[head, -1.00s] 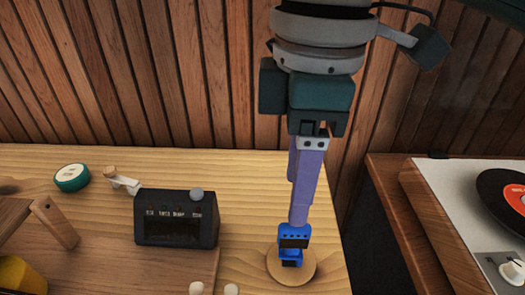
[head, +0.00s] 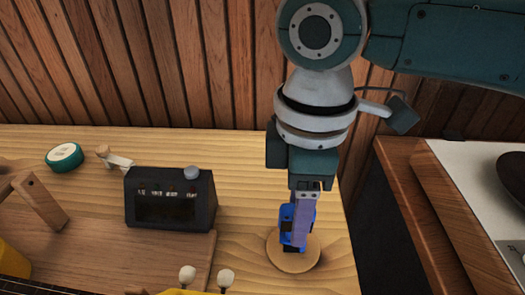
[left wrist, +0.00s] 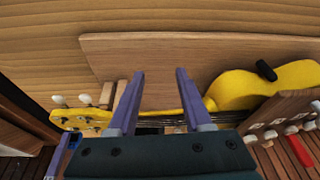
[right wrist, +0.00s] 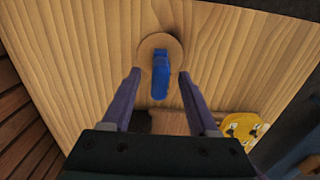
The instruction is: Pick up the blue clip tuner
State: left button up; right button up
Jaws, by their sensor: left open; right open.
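The blue clip tuner (head: 285,224) stands on a round light-wood disc (head: 293,262) near the table's right edge. My right gripper (head: 300,245) comes down from above in the head view, its purple fingers covering part of the tuner. In the right wrist view, the tuner (right wrist: 160,75) lies ahead between the two open fingers (right wrist: 158,75), with a gap on each side. My left gripper (left wrist: 158,75) is open and empty in the left wrist view, over a wooden board and the yellow ukulele.
A black box device (head: 170,199) stands left of the disc. A teal round tin (head: 64,157) sits farther left. A yellow ukulele (left wrist: 265,85) lies near the front. A turntable (head: 480,180) stands right, beyond a gap. Table around the disc is clear.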

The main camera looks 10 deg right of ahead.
jog(key=shift+c, duration=0.2)
grip_shut()
dwell(1.1)
